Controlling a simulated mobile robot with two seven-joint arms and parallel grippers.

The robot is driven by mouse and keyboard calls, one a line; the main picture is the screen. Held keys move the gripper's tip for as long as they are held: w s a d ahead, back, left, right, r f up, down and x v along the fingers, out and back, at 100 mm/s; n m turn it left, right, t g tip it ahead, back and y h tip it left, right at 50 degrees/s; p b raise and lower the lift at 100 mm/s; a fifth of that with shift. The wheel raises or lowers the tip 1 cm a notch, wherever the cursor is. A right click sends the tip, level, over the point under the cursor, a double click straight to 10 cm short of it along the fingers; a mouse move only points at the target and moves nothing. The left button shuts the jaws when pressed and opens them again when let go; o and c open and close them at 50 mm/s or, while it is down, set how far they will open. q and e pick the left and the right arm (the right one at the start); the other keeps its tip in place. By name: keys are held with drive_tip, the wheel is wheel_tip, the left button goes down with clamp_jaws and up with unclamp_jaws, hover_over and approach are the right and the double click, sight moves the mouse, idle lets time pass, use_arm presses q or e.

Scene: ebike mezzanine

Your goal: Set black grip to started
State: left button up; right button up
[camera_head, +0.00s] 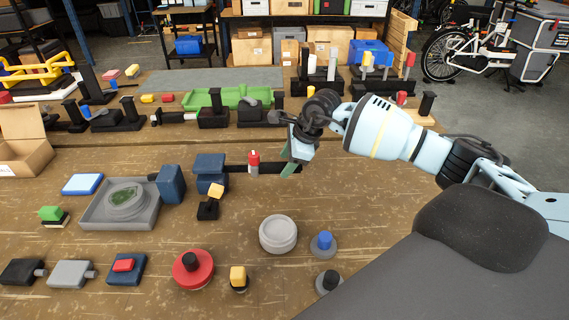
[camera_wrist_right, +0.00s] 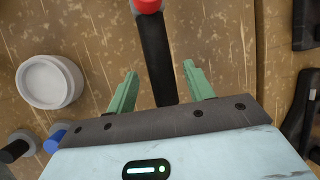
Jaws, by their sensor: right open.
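A long black bar (camera_head: 282,167), which looks like the black grip, extends right from a dark blue block (camera_head: 208,163) on the wooden bench. A red cylinder (camera_head: 253,160) with a pale lower part stands along the bar. My right gripper (camera_head: 291,168) is over the bar's right end, with its green fingers apart. In the right wrist view the black bar (camera_wrist_right: 157,60) runs between the open fingers (camera_wrist_right: 158,70), with a gap to each, and the red top (camera_wrist_right: 148,5) shows at the upper edge. Contact cannot be told. My left gripper is not in view.
A grey round knob (camera_head: 278,233), a blue button (camera_head: 323,243) and a red round button (camera_head: 193,268) lie in front. A grey tray (camera_head: 92,215) is at the left. A green tray (camera_head: 233,97) and several black fixtures stand behind on another bench.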

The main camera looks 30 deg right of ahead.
drive_tip(key=shift+x, duration=0.9)
drive_tip(key=shift+c, duration=0.2)
clamp_jaws()
